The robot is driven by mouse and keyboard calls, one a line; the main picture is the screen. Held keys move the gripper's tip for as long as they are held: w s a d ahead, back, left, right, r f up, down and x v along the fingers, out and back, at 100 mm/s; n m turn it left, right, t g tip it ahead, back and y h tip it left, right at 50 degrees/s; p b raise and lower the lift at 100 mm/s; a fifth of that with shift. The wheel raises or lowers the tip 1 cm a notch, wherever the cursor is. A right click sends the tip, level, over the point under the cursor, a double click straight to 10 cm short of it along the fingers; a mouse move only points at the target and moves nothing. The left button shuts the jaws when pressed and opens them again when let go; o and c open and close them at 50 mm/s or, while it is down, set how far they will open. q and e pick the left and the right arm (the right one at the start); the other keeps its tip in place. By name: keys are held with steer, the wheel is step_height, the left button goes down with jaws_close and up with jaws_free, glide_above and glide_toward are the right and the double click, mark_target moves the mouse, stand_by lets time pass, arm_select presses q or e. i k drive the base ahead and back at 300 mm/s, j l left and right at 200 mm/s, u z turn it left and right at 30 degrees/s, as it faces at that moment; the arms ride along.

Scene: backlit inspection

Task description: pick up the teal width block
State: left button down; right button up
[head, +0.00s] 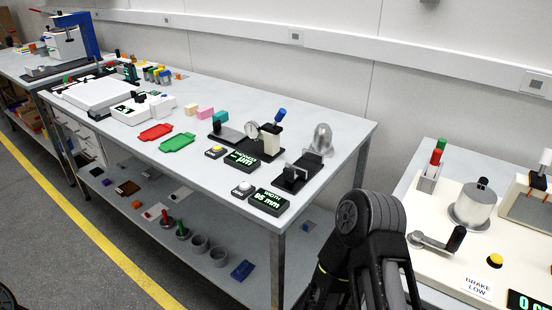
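The teal width block (220,117) is a small block on the grey inspection table (330,130), towards its back. It stands right of a pink block (205,112) and behind the black base of the dial gauge stand (228,133). Its near side is partly hidden by that stand. Black links of one of my arms rise at the bottom, right of the table's end, apart from the block. I see no fingertips of either gripper.
Red (156,132) and green (178,142) plates lie in front of the blocks. A width display (268,201) and a clamp fixture (296,172) stand near the right end. A second bench (425,160) with a crank is at right. A gap separates the benches.

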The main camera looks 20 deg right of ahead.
mark_target(223, 116)
steer(key=z, duration=0.4)
steer(key=i+j+z, duration=0.1)
steer(key=j+z, duration=0.15)
steer(key=z, duration=0.2)
steer(key=j+z, duration=0.25)
steer(key=z, duration=0.15)
steer(key=j+z, duration=0.3)
steer(key=z, duration=0.15)
steer(key=j+z, duration=0.4)
steer(key=k+j+z, duration=0.1)
steer(key=j, duration=0.35)
steer(key=k+j+z, duration=0.1)
steer(key=j, duration=0.35)
steer(key=k+j+z, duration=0.1)
steer(key=j, duration=0.3)
steer(key=k+j+z, duration=0.1)
steer(key=j, duration=0.3)
steer(key=k+j+z, duration=0.1)
steer(key=k+j, duration=0.2)
steer(key=k+j+z, duration=0.1)
steer(key=j, duration=0.4)
steer(key=k+j+z, duration=0.1)
steer(key=k+j, duration=0.15)
steer(key=j, duration=0.1)
